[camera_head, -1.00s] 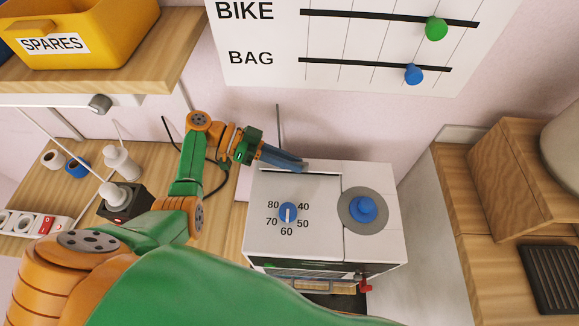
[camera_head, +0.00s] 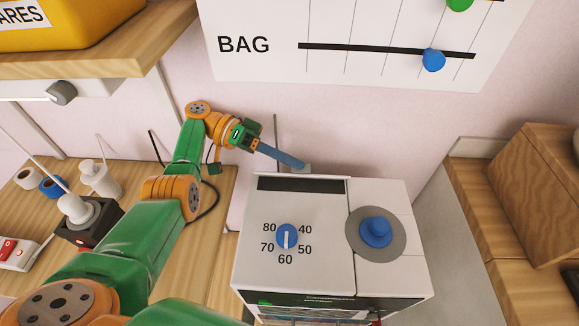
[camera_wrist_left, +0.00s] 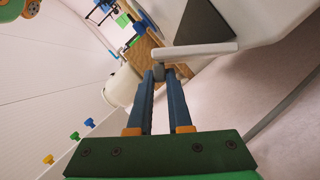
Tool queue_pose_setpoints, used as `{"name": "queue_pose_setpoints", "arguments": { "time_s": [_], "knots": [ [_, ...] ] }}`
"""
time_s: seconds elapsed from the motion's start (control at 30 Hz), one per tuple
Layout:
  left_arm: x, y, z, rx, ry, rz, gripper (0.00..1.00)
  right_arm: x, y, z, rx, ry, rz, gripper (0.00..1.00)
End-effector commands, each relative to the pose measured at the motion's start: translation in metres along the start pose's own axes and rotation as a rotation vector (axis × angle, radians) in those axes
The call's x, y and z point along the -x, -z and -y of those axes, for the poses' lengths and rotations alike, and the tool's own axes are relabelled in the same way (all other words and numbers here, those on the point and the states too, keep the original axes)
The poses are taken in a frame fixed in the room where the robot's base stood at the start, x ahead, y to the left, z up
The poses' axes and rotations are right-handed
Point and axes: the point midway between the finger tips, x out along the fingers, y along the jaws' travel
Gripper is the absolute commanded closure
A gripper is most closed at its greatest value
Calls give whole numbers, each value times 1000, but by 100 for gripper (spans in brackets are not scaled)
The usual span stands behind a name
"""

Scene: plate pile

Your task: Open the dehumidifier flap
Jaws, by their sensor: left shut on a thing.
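The dehumidifier (camera_head: 330,275) is a white box with a blue dial (camera_head: 287,237) marked 40 to 80 on its top. A dark slot (camera_head: 300,184) shows along the rear of the top. The flap (camera_wrist_left: 200,48) is a narrow white strip in the left wrist view, standing away from a dark opening (camera_wrist_left: 207,22). My left gripper (camera_head: 301,166) is at the rear edge of the dehumidifier. In the left wrist view its blue fingers (camera_wrist_left: 158,74) are shut on a small grey tab at the flap's end. My right gripper is not in view.
A round grey disc with a blue knob (camera_head: 376,232) is on the right of the top. A dark block with a pale knob (camera_head: 83,215) stands on the wooden counter at left. A wooden box (camera_head: 540,190) stands at right. A shelf (camera_head: 130,60) overhangs the upper left.

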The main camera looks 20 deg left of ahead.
Motion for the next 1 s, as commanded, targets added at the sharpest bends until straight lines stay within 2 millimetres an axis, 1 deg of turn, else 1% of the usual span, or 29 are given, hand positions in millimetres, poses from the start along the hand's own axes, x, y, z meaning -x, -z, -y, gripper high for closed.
{"name": "queue_pose_setpoints", "arguments": {
  "time_s": [0.47, 0.5, 0.6, 0.87, 0.93, 1.0],
  "knots": [
    [0, 1, 0, 10, -5, -1, 100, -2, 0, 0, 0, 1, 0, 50],
    [0, 1, 0, 10, -5, -1, 77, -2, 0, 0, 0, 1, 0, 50],
    [0, 1, 0, 10, -4, -1, 52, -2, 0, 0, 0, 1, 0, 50],
    [0, 1, 0, 10, -4, 0, 52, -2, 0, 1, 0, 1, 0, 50],
    [1, 3, -2, 9, -4, -1, 52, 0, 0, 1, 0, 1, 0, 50],
    [3, 7, -9, 9, -2, 0, 52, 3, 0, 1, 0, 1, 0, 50]
  ]
}}
